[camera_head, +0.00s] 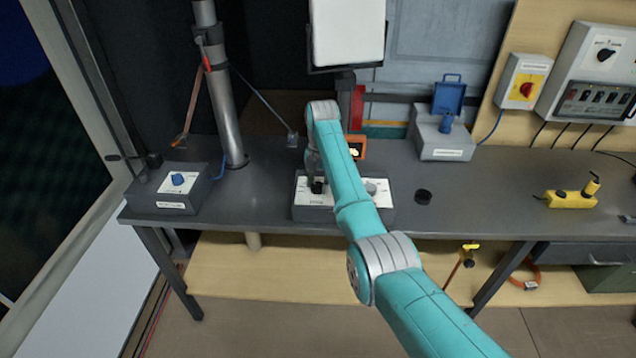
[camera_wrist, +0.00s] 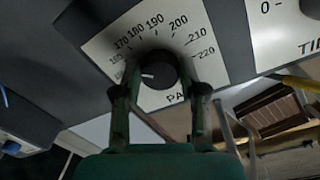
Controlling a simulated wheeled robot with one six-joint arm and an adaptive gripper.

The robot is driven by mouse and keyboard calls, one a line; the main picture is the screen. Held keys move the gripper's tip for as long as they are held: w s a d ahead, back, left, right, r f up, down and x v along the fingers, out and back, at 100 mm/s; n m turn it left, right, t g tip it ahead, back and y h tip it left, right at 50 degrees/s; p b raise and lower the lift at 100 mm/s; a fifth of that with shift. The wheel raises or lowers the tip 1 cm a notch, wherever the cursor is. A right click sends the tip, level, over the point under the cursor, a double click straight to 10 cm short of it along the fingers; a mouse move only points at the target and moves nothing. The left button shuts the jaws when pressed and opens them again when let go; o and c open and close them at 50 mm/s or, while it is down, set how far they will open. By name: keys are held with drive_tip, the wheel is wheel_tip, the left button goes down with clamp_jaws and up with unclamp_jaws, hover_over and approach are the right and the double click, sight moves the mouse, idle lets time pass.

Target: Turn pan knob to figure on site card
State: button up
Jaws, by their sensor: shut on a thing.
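The pan knob (camera_wrist: 158,70) is dark and round, with a short white mark pointing left. It sits on a pale dial plate (camera_wrist: 205,65) with figures from about 170 to 220 readable. The lower figures at the left are small and partly hidden, so I cannot tell the exact setting. The label below begins with "PA"; the rest is covered. My gripper (camera_wrist: 162,92) is shut on the knob, one finger on each side. In the head view my gripper (camera_head: 316,186) is at the left of the grey control box (camera_head: 345,214), partly behind my arm. I cannot make out a site card.
A grey box with a blue knob (camera_head: 178,180) stands at the bench's left, near a metal pole (camera_head: 225,110). A box with a blue lid (camera_head: 443,140), a dark puck (camera_head: 423,196) and a yellow tool (camera_head: 570,198) are to the right. Bare bench (camera_head: 480,200) lies between the last two.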

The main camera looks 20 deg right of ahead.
sight(319, 185)
drive_tip(key=o, duration=1.1)
drive_tip(key=shift+o, duration=0.2)
wheel_tip(319, 185, up, 8)
drive_tip(key=shift+s+d+f, duration=0.15)
drive_tip(key=shift+f, duration=0.1)
